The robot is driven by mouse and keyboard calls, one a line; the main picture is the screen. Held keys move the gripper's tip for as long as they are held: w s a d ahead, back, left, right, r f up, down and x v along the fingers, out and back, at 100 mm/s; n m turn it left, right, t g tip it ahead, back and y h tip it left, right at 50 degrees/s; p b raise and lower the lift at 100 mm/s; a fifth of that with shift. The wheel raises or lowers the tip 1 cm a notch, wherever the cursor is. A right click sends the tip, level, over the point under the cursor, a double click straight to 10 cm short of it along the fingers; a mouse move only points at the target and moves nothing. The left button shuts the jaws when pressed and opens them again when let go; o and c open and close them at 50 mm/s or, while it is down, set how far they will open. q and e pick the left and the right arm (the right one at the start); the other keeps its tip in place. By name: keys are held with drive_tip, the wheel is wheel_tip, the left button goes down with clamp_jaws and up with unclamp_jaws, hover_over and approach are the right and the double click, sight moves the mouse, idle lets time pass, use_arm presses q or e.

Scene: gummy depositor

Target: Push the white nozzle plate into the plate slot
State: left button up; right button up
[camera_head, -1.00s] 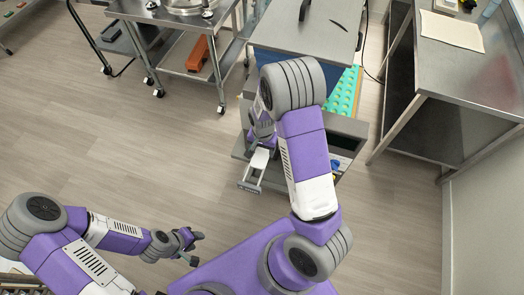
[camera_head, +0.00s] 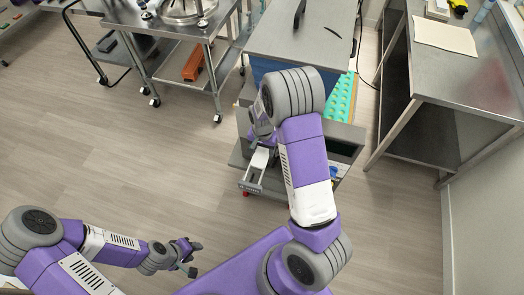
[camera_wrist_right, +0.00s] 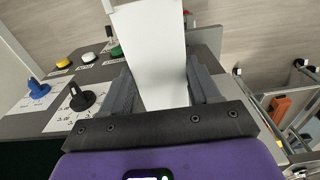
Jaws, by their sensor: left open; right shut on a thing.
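The white nozzle plate (camera_wrist_right: 155,55) is a flat pale slab lying between the dark fingers of my right gripper (camera_wrist_right: 162,88), which is shut on it. In the head view a small part of the white plate (camera_head: 260,158) shows beside my right arm at the grey depositor (camera_head: 343,136). My right gripper there is mostly hidden by the arm. A grey bracket-like frame (camera_head: 252,186) sticks out below the plate. The plate slot cannot be made out. My left gripper (camera_head: 190,258) is open and empty, over the floor at the lower left.
The right wrist view shows a control panel with a blue knob (camera_wrist_right: 35,86), a black knob (camera_wrist_right: 82,98) and yellow (camera_wrist_right: 62,63) and green (camera_wrist_right: 116,51) buttons. A steel cart (camera_head: 172,45) stands upper left; a steel table (camera_head: 455,65) stands right. The left floor is clear.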

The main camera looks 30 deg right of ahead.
sight(258, 165)
drive_tip(key=shift+w+d+b, duration=0.4)
drive_tip(key=shift+w+d, duration=0.8)
drive_tip(key=shift+d, duration=0.2)
drive_tip(key=shift+w+d+b, duration=0.35)
drive_tip(key=shift+w+d, duration=0.85)
drive_tip(key=shift+d, duration=0.2)
drive_tip(key=shift+w+d, duration=0.1)
drive_tip(key=shift+d, duration=0.05)
drive_tip(key=shift+w+d+r, duration=0.1)
drive_tip(key=shift+r, duration=0.1)
drive_tip(key=shift+s+a+f, duration=0.15)
drive_tip(key=shift+s+a, duration=0.2)
drive_tip(key=shift+a, duration=0.1)
drive_tip(key=shift+s+a, duration=0.5)
drive_tip(key=shift+a, duration=0.1)
drive_tip(key=shift+s+a+p, duration=0.4)
drive_tip(key=shift+s+a, duration=0.85)
drive_tip(key=shift+a, duration=0.25)
drive_tip(key=shift+s+a+p, duration=0.45)
drive_tip(key=shift+s+a, duration=0.85)
drive_tip(key=shift+a, duration=0.15)
drive_tip(key=shift+s+a+p, duration=0.4)
drive_tip(key=shift+s+a, duration=0.85)
drive_tip(key=shift+a, duration=0.25)
